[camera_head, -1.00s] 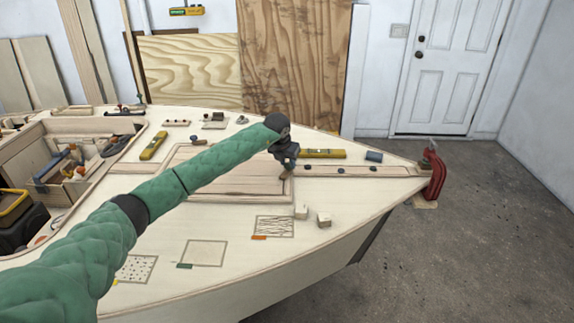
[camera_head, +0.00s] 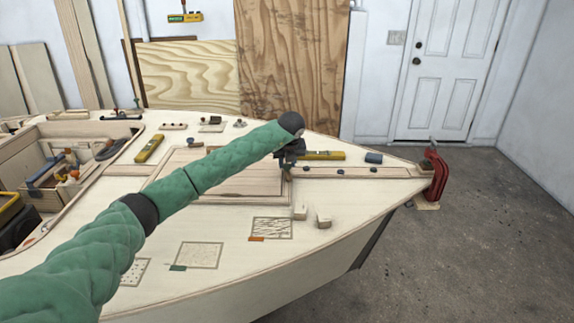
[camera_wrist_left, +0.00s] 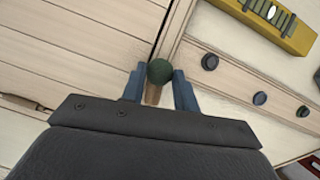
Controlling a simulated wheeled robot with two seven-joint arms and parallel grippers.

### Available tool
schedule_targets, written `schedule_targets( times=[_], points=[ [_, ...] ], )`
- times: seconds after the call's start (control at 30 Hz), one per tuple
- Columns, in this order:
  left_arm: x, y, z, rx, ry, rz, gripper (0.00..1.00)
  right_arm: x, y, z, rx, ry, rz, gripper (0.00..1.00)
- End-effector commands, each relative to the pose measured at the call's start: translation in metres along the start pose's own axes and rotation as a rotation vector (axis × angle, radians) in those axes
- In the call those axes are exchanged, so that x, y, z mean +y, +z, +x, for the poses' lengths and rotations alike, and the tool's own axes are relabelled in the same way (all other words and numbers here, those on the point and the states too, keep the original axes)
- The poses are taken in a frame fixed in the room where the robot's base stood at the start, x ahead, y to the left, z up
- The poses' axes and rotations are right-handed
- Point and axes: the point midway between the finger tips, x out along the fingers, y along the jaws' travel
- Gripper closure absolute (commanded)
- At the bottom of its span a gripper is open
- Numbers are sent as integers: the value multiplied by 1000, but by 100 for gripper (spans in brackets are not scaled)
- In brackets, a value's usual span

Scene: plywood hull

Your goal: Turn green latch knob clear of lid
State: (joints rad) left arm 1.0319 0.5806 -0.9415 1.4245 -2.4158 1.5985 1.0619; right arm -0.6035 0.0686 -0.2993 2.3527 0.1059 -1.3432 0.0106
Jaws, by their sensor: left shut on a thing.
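The plank-topped lid (camera_head: 250,187) lies in the deck under and beside my left arm; its planks fill the left of the left wrist view (camera_wrist_left: 70,45). The round green latch knob (camera_wrist_left: 160,71) stands near the lid's edge, with a short wooden latch piece (camera_wrist_left: 152,96) below it. My left gripper (camera_wrist_left: 158,82) is shut on the knob, one blue finger on each side. In the head view the left gripper (camera_head: 288,173) is at the lid's right end, and the knob is hard to make out there. Whether the latch overlaps the lid is unclear. My right gripper is not in view.
A yellow level (camera_head: 322,155) lies beyond a wooden strip with dark round plugs (camera_wrist_left: 260,98). A red clamp (camera_head: 436,174) grips the bow. An open compartment with tools is at left.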

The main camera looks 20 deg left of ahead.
Motion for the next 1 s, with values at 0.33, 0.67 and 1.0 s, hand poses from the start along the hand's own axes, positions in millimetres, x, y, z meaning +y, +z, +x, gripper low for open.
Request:
schedule_targets(
  times=[0.33, 0.67, 1.0],
  points=[
    [0, 2, -2, -3, 4, -14, 93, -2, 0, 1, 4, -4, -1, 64],
    [0, 1, -1, -1, 4, -12, 48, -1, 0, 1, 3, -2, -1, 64],
    [0, 1, -10, -2, 3, -11, 48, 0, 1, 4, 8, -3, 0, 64]
  ],
)
